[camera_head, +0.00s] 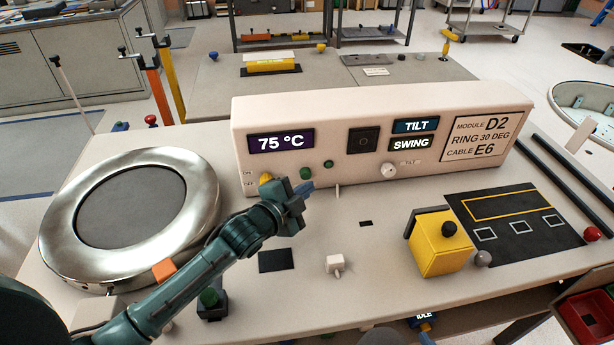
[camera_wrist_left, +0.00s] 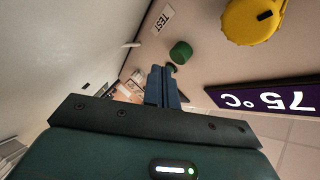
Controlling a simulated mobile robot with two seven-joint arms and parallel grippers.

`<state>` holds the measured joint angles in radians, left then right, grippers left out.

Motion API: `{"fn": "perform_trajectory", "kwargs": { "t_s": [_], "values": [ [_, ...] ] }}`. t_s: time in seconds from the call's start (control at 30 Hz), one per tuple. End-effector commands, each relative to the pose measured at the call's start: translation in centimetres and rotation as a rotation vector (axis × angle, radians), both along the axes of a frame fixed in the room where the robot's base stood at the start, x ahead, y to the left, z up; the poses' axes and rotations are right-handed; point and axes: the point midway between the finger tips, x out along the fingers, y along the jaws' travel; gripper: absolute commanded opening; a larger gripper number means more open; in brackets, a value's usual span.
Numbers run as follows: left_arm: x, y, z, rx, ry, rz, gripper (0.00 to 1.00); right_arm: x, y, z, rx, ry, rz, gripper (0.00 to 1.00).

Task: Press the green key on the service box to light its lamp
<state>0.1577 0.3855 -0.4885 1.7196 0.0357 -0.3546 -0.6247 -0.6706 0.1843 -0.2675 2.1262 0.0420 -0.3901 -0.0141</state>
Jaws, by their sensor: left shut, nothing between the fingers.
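A long cream box (camera_head: 345,120) with displays stands across the bench. A green key (camera_head: 307,172) sits on its front, right of a yellow knob (camera_head: 265,178). In the left wrist view the green key (camera_wrist_left: 180,52) sits near a TEST label, with the yellow knob (camera_wrist_left: 250,18) beside it. My left gripper (camera_head: 308,188) is shut and empty, with its blue fingers just below the key. In the left wrist view its fingertips (camera_wrist_left: 164,70) are close to the key; I cannot tell whether they touch. No lit lamp can be made out. My right gripper is not in view.
A large metal ring (camera_head: 200,210) lies at the left. A dark block with a green knob (camera_head: 209,297) stands near my left arm. A yellow block (camera_head: 438,245) and black mat (camera_head: 520,255) are at the right. A white lever (camera_head: 337,190) projects right of the fingers.

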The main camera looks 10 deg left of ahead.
Motion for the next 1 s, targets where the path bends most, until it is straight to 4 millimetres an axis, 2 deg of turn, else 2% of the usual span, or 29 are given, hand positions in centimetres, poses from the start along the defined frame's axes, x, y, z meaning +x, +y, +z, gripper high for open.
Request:
{"fn": "perform_trajectory", "kwargs": {
  "t_s": [1.0],
  "values": [
    [0.91,0.4,0.0,0.0,0.0,0.0,0.0,0.03,-0.08,0.27,0.0,-0.001,-0.002,0.36]
  ]
}}
